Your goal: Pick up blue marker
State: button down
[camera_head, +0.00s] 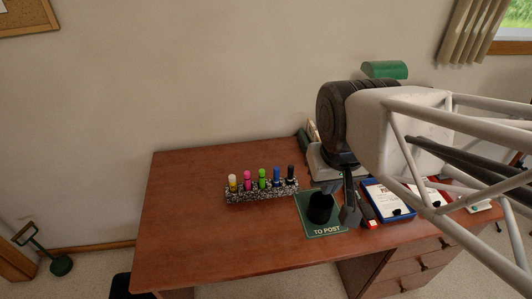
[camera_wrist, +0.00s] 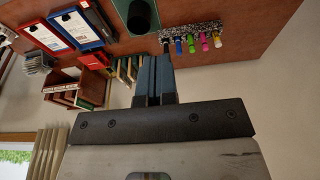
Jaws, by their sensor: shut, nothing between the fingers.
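The blue marker (camera_head: 276,176) stands upright in a speckled black-and-white holder (camera_head: 262,194), between a green marker (camera_head: 263,177) and a black marker (camera_head: 291,173). In the wrist view the blue marker (camera_wrist: 178,46) is in the row at the upper right, beyond my fingers. My gripper (camera_head: 349,212) is shut and empty. It is to the right of the holder, apart from the markers, beside a dark cup. In the wrist view my gripper (camera_wrist: 153,60) has its fingers together, close to the black marker's line of sight.
Pink (camera_head: 248,179) and yellow (camera_head: 233,183) markers share the holder. The dark cup (camera_head: 320,208) stands on a green "TO POST" mat (camera_head: 328,231). A blue tray with papers (camera_head: 389,206) is further right. The desk's left side (camera_head: 180,215) is clear; a wall stands behind.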

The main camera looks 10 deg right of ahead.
jog(key=c, duration=1.8)
grip_release()
jog(key=o, duration=0.6)
jog(key=w+d+f+n+t, duration=0.1)
jog(key=w+f+t, duration=0.3)
jog(key=w+f, duration=0.6)
jog(key=w+d+f+n+t, duration=0.15)
jog(key=w+f+t, duration=0.25)
jog(key=w+f, duration=0.55)
jog(key=w+a+f+n+t+y, duration=0.1)
jog(key=w+a+f+t+y, duration=0.1)
jog(key=w+f+y, duration=0.2)
jog(key=shift+w+a+f, duration=0.35)
jog(key=shift+a+f, duration=0.05)
jog(key=shift+f, duration=0.15)
